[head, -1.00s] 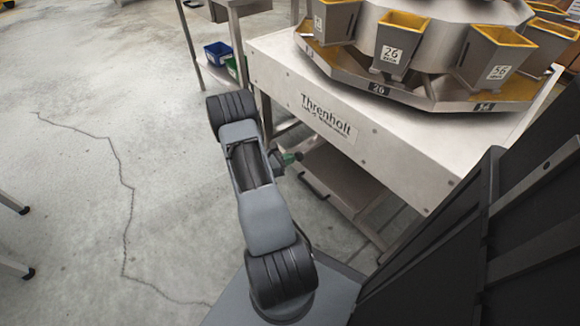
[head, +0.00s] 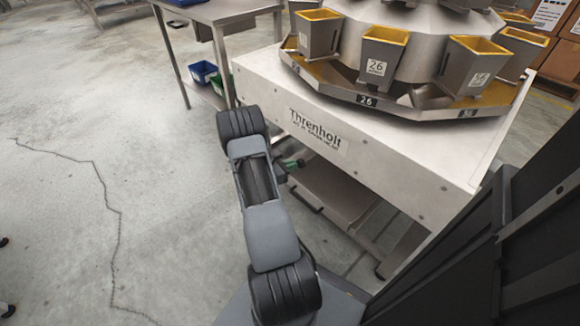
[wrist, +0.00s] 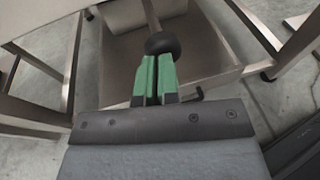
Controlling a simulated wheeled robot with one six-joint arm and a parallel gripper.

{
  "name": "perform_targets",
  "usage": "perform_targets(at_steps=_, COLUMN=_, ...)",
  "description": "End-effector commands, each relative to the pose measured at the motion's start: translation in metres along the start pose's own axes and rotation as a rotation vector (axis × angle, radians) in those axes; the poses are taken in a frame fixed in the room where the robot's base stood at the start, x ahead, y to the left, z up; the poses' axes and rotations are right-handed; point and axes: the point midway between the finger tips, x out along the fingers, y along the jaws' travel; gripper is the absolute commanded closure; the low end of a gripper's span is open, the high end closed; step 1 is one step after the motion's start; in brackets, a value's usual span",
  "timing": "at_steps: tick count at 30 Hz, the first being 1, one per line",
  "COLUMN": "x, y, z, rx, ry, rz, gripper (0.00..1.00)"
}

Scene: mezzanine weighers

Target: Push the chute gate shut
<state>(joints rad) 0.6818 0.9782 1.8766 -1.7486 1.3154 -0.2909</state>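My gripper (wrist: 156,62) has two green fingers that lie side by side, with only a thin dark line between them; it looks shut and empty. In the head view, my gripper (head: 292,163) shows as a small green tip beside the weigher frame, mostly behind my arm. A black round knob (wrist: 161,44) on a thin metal rod (wrist: 150,14) is just past the fingertips in the wrist view. Whether they touch I cannot tell. A grey-brown metal pan or box (wrist: 120,65) lies behind the knob. I cannot make out the chute gate for certain; the knob may belong to it.
The Threnholt weigher (head: 375,165) with yellow-rimmed buckets (head: 383,48) fills the right. Its metal legs and a lower tray (head: 335,190) stand close to my gripper. A steel table (head: 215,12) with a blue bin (head: 203,72) is behind.

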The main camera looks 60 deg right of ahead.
Motion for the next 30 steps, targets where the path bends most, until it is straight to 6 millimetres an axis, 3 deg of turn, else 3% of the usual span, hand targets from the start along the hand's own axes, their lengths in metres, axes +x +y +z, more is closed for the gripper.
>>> perform_targets(at_steps=5, x=-0.023, y=-0.001, z=0.004, rx=0.003, ry=-0.005, rz=0.005, gripper=1.00)
perform_targets(at_steps=18, x=-0.109, y=-0.003, z=0.002, rx=-0.001, ry=-0.002, rz=0.009, gripper=1.00)
perform_targets(at_steps=24, x=-0.130, y=-0.004, z=0.002, rx=0.000, ry=-0.002, rz=0.006, gripper=1.00)
perform_targets(at_steps=30, x=-0.137, y=-0.004, z=0.001, rx=0.000, ry=-0.002, rz=0.003, gripper=1.00)
